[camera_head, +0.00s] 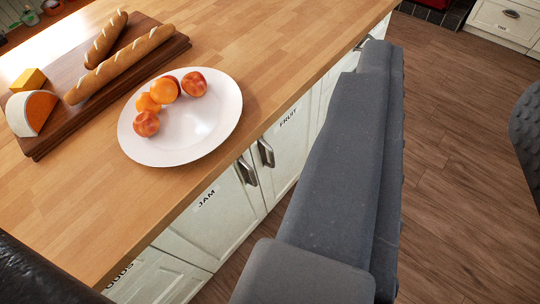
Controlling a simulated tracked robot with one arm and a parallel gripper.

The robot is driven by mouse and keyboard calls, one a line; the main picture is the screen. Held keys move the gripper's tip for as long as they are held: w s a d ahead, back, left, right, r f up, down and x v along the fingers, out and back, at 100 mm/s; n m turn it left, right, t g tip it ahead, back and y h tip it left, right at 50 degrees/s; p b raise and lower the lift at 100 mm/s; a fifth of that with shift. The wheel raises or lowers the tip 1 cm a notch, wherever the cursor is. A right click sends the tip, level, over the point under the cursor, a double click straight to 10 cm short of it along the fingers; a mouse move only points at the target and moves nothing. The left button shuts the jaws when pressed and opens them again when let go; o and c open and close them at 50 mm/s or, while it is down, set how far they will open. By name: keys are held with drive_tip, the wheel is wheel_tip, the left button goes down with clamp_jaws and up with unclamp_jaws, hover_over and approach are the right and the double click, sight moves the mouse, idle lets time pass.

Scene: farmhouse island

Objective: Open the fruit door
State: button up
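The fruit door (286,160) is a white cabinet door in the side of the kitchen island, with a "FRUIT" label near its top. It looks shut. Its metal handle (265,153) is a short upright pull at the door's left edge, beside the jam door's handle (247,171).
The jam door (212,222) is left of the fruit door. On the wooden top (270,55) are a white plate (200,135) of fruit and a board (140,72) with bread and cheese. A dark shape (35,275) fills the lower left.

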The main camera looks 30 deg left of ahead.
sight(273, 159)
drive_tip(key=w+a+f+m+g+y+b, duration=0.1)
drive_tip(key=w+a+f+m+g+y, duration=0.45)
drive_tip(key=f, duration=1.05)
drive_tip(key=w+a+f+m+g+y+b, duration=0.1)
drive_tip(key=w+a+f+m+g+y, duration=0.15)
drive_tip(key=w+a+f, duration=0.85)
drive_tip(key=w+f+m+g+y+b, duration=0.1)
drive_tip(key=w+f+m+g+y, duration=0.25)
drive_tip(key=f, duration=1.65)
drive_tip(key=w+d+f+m+t+y+b, duration=0.1)
drive_tip(key=w+f+m+t, duration=0.2)
drive_tip(key=f, duration=0.5)
drive_tip(key=w+d+f+m+t+y, duration=0.1)
drive_tip(key=w+d+f+m+y, duration=0.1)
drive_tip(key=f+m, duration=0.4)
drive_tip(key=w+d+f+m+t+y+b, duration=0.1)
drive_tip(key=w+f+m, duration=0.25)
drive_tip(key=f, duration=0.55)
drive_tip(key=shift+t, duration=0.35)
drive_tip(key=b+x, duration=0.2)
drive_tip(key=x, duration=1.1)
drive_tip(key=shift+a+b, duration=0.25)
drive_tip(key=shift+b, duration=0.05)
drive_tip(key=shift+c, duration=0.2)
